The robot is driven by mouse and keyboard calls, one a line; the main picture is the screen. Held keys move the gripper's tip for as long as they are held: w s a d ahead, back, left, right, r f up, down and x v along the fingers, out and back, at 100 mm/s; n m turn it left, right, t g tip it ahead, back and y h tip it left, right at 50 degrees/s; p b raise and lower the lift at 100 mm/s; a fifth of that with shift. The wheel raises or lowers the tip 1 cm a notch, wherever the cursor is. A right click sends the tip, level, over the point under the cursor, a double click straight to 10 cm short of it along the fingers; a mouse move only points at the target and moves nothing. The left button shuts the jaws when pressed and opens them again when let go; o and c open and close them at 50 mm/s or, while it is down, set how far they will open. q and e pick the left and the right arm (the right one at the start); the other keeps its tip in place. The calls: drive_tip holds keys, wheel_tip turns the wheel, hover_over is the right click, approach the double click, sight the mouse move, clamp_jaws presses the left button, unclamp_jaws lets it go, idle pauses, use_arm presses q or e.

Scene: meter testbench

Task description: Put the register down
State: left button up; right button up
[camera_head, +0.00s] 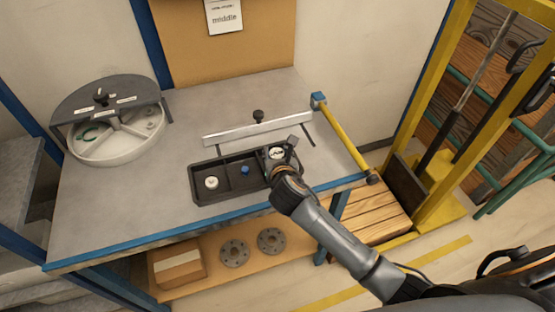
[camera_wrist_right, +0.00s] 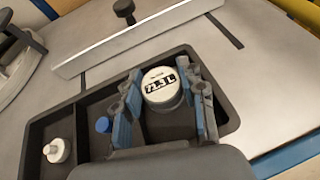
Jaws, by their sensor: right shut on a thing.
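The register (camera_head: 277,153) is a small round white piece with a dark numeral window. It also shows in the wrist view (camera_wrist_right: 160,88), between the blue-padded fingers. My right gripper (camera_head: 284,158) is shut on it, over the right compartment of the black three-part tray (camera_head: 197,170). I cannot tell whether the register touches the compartment floor. The left compartment holds a white knobbed piece (camera_head: 211,183). The middle compartment holds a small blue piece (camera_head: 245,169), partly hidden by a finger in the wrist view. My left gripper is not in view.
The tray lies on a grey blue-edged bench (camera_head: 120,210). Behind it is a metal bar (camera_head: 257,128) with a black knob. A yellow bar (camera_head: 345,137) runs along the right side. A round sectioned holder (camera_head: 115,135) stands back left. A card (camera_head: 225,16) reads "middle". The bench front left is clear.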

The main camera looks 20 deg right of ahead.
drive_tip(key=shift+d+f, duration=0.15)
drive_tip(key=shift+f, duration=1.5)
drive_tip(key=shift+f, duration=0.1)
drive_tip(key=o, duration=0.9)
drive_tip(key=shift+c, duration=0.2)
drive_tip(key=v, duration=1.2)
